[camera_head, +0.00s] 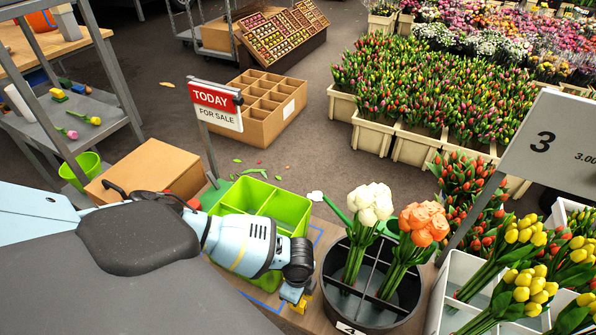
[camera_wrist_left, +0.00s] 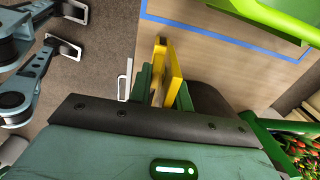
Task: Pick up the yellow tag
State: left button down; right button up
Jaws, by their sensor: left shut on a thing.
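My left gripper (camera_head: 299,300) is at the end of the pale blue arm, low over the wooden table, between the green box and the round black pot. It is shut on the yellow tag (camera_head: 289,293). In the left wrist view the yellow tag (camera_wrist_left: 174,75) shows as a narrow upright yellow piece between the green fingers of my left gripper (camera_wrist_left: 162,85). Much of the tag is hidden by the fingers, and any writing on it cannot be read.
A green divided box (camera_head: 285,208) stands behind my left wrist. A round black divided pot (camera_head: 408,318) with white and orange flowers stands close on the right. A white crate (camera_head: 462,268) of yellow tulips is beyond it. Blue tape (camera_wrist_left: 215,38) marks the tabletop.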

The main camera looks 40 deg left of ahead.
pick_arm(q)
jog(key=shift+r, duration=0.1)
notch_tip(320, 180, up, 4)
jog(key=shift+w+f+p, duration=0.1)
jog(key=shift+f+p, duration=0.05)
jog(key=shift+p, duration=0.25)
jog(key=s+d+r+p, duration=0.1)
jog(key=s+d, duration=0.3)
jog(key=s, duration=1.1)
jog(key=shift+s, duration=0.3)
jog(key=w+d+r+n, duration=0.1)
jog(key=w+r+n, duration=0.75)
jog(key=r, duration=0.45)
jog(key=w+r+n, duration=0.3)
jog(key=r+n, duration=0.4)
jog(key=r, duration=1.1)
jog(key=shift+a, duration=0.45)
